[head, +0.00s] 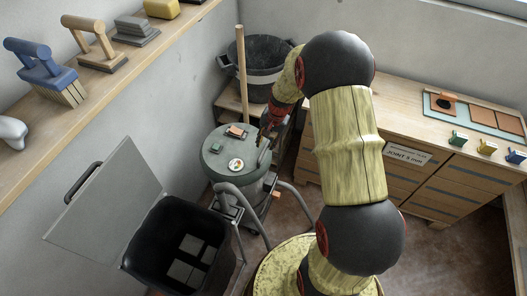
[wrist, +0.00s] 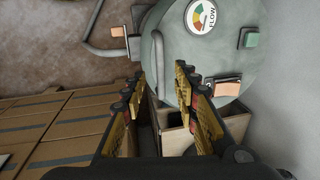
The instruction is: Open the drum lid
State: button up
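The drum (head: 240,188) is a grey-green round vessel on legs, in the middle of the head view. Its round lid (head: 217,153) lies flat on top, looking shut. The lid bears a dial gauge (head: 236,165), marked FLOW in the wrist view (wrist: 201,15), a small orange-topped part (head: 237,131) and a green block (wrist: 250,38). An orange-tipped part (wrist: 117,31) sits at the drum's side.
A black bin (head: 160,238) with a raised grey lid (head: 110,200) stands at front left. A black bucket (head: 262,60) and wooden pole (head: 242,75) are behind the drum. A drawer cabinet (head: 425,185) fills the right. A shelf (head: 120,72) with tools runs along the left wall.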

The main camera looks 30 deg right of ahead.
aim_at(263, 153)
jog(key=f, duration=0.2)
jog(key=f+b, duration=0.1)
jog(key=f, duration=0.1)
jog(key=w+a+f+b, duration=0.1)
jog(key=f, duration=0.1)
jog(key=shift+f, duration=0.35)
jog(key=shift+c, duration=1.4)
grip_shut()
